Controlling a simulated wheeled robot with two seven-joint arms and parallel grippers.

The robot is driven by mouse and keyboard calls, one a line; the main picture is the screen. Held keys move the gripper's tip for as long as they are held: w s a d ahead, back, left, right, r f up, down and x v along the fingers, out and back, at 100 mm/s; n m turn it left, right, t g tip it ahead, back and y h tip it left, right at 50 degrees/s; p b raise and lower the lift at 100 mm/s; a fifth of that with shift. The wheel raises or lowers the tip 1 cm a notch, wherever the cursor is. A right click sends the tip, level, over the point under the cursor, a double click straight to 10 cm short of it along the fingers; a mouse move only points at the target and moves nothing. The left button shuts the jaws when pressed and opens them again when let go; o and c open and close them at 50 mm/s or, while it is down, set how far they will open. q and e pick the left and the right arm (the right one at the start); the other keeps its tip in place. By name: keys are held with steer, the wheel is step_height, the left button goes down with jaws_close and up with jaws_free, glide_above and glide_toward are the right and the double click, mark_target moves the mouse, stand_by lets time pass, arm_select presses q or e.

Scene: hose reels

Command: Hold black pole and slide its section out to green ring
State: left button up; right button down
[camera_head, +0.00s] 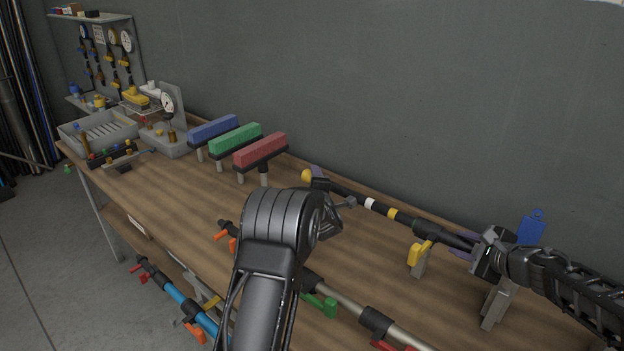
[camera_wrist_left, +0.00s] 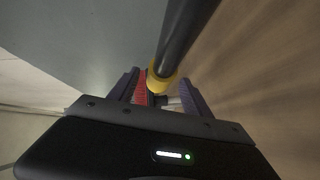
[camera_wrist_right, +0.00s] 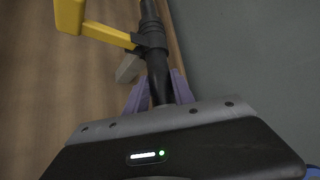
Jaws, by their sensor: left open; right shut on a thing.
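The black pole (camera_head: 350,191) lies along the back of the workbench, with a white ring (camera_head: 370,203) and a yellow ring (camera_head: 391,213) on it. I see no green ring on the part that shows. Its yellow end knob (camera_head: 307,175) points left. A yellow lever (camera_head: 415,253) sits at its clamp and also shows in the right wrist view (camera_wrist_right: 105,33). My right gripper (camera_head: 478,248) is shut on the pole's thick dark part, right of the lever. My left gripper (camera_head: 331,190) is open at the knob end, its fingers either side of the pole in the left wrist view (camera_wrist_left: 163,95).
Blue, green and red padded blocks (camera_head: 260,151) on posts stand left of the pole. A grey tray (camera_head: 98,130) and a gauge stand (camera_head: 170,125) are farther left. Other poles with colored levers (camera_head: 325,304) lie along the front. The grey wall is close behind.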

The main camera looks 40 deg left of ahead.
arm_select(q)
steer(key=shift+x, duration=1.45)
jaws_close()
steer(key=shift+a, duration=0.1)
